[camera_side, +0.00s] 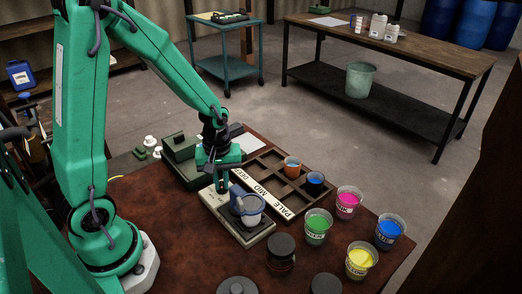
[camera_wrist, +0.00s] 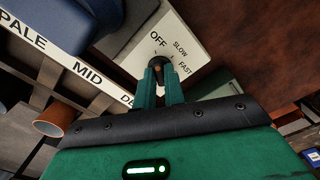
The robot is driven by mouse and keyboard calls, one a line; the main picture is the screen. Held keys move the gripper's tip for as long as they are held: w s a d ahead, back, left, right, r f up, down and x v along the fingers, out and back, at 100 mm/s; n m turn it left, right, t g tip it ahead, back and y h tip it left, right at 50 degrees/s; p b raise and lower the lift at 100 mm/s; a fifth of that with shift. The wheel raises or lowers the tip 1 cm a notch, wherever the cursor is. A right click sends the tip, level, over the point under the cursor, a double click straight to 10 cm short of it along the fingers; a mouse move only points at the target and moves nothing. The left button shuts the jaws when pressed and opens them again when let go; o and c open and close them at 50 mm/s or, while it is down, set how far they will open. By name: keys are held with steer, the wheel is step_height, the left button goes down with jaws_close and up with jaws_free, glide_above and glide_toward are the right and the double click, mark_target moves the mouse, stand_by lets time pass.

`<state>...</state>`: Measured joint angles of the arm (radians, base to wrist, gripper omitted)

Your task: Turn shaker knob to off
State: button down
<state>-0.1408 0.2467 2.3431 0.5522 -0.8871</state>
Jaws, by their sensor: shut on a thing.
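The dark round shaker knob (camera_wrist: 156,62) sits just below these words. My gripper (camera_wrist: 162,76) has its two green fingers shut on the knob, one on each side. In the side view my gripper (camera_side: 222,186) points down at the shaker's back end, and the knob is hidden there. The knob's pointer is hidden by the fingers, so its setting cannot be told.
A divided tray (camera_side: 262,172) labelled PALE, MID and DEEP stands close behind the shaker, holding an orange cup (camera_side: 292,167) and a blue cup (camera_side: 315,181). Pink, green, blue and yellow paint cups stand at right. Dark round lidded jars (camera_side: 282,246) stand in front.

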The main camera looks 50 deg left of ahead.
mark_target(222, 184)
stand_by(0.3)
steer(key=shift+r, duration=0.1)
steer(key=c, duration=1.5)
jaws_free()
steer(key=shift+r, duration=0.1)
steer(key=shift+r, duration=3.75)
steer(key=shift+r, duration=0.15)
